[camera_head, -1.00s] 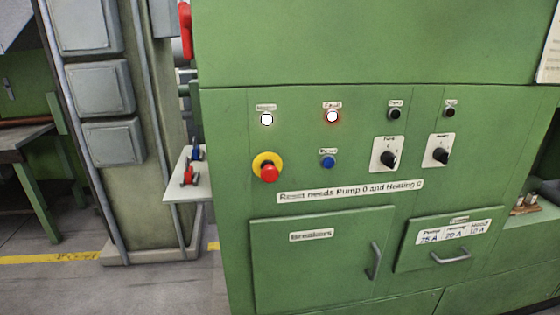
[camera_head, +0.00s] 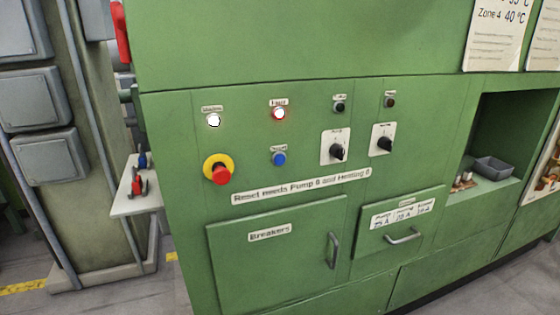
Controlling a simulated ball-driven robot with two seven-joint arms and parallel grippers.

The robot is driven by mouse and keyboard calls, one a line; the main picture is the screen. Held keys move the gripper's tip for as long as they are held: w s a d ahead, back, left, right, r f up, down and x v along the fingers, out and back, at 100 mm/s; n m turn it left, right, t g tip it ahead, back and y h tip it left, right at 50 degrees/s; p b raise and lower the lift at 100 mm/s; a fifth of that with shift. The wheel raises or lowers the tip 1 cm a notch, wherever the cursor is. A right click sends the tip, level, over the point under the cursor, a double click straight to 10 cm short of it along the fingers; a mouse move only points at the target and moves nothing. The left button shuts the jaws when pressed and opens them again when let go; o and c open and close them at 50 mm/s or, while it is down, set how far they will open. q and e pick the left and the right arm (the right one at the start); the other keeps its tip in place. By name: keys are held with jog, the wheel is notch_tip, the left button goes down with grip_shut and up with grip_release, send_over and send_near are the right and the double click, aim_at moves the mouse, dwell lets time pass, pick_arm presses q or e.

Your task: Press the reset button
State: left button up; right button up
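The blue button (camera_head: 279,159) sits in the middle of the green machine's panel, with a small label above it that is too blurred to read surely. Above it a lamp (camera_head: 279,114) glows with a red rim. A white lamp (camera_head: 214,121) is at its left. A red emergency stop (camera_head: 221,174) on a yellow ring is left of the blue button. Two black rotary knobs, the pump knob (camera_head: 337,151) and the heating knob (camera_head: 384,145), are to the right. A label (camera_head: 300,187) reads "Reset needs Pump 0 and Heating 0". Neither gripper is in view.
Below are a closed breakers door (camera_head: 270,262) and a drawer (camera_head: 400,225) with a handle. A small shelf (camera_head: 137,203) with red and blue items juts out at left. A recess with a grey bin (camera_head: 493,168) is at right. Grey floor shows at lower right.

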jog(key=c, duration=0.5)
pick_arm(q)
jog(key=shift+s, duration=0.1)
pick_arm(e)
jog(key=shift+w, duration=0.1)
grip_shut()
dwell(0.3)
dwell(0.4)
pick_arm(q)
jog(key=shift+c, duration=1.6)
